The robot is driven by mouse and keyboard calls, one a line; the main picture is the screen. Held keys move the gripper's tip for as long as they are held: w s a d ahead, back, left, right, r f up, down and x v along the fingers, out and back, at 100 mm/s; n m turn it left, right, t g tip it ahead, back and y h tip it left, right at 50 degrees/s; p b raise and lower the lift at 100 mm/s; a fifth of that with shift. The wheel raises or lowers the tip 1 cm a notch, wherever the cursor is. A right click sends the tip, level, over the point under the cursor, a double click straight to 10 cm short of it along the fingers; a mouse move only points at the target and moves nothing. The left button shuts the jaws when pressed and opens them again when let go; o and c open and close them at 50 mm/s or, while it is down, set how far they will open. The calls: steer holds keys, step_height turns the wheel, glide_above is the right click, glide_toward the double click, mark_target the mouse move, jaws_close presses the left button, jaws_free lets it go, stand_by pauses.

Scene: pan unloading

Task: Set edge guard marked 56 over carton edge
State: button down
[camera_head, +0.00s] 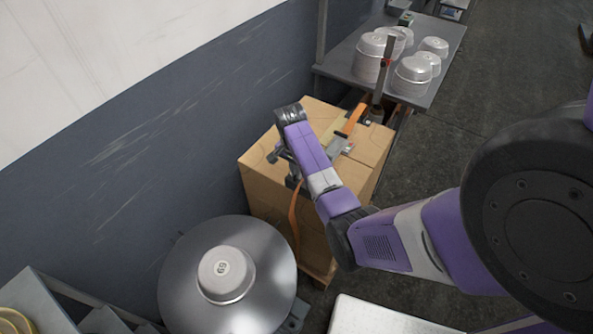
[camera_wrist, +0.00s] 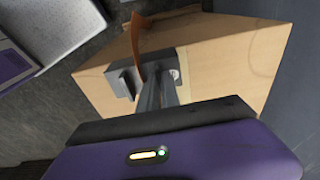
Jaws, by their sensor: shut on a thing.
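A brown carton (camera_head: 262,182) stands against the wall, and it fills much of the wrist view (camera_wrist: 235,60). A loose orange strap (camera_head: 294,215) runs over it and hangs down its near side. The strap also shows in the wrist view (camera_wrist: 138,42). My gripper (camera_wrist: 158,98) is shut on a grey angled edge guard (camera_wrist: 122,82) at the carton's edge, beside the strap. I cannot tell whether the guard touches the carton. A pale mark shows on it, but no number is readable. In the head view my gripper (camera_head: 289,176) is partly hidden by my arm.
A grey bench (camera_head: 342,62) with several metal pans stands behind the carton. A round metal table (camera_head: 180,285) with an upturned pan (camera_head: 222,268) stands at the front left.

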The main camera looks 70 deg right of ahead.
mark_target(297, 181)
steer(key=shift+f+b, duration=2.05)
steer(key=shift+f, duration=0.65)
steer(key=c, duration=1.5)
jaws_free()
steer(key=shift+r, duration=0.1)
steer(key=shift+w+a+r, duration=0.1)
steer(key=shift+a+r, duration=0.05)
steer(key=shift+r, duration=1.1)
steer(key=shift+s+a+r, duration=0.1)
steer(key=shift+a+r, duration=0.05)
steer(key=shift+r, duration=1.15)
steer(key=shift+w+a+r, duration=0.1)
steer(key=shift+a+r, duration=0.05)
steer(key=shift+r, duration=1.1)
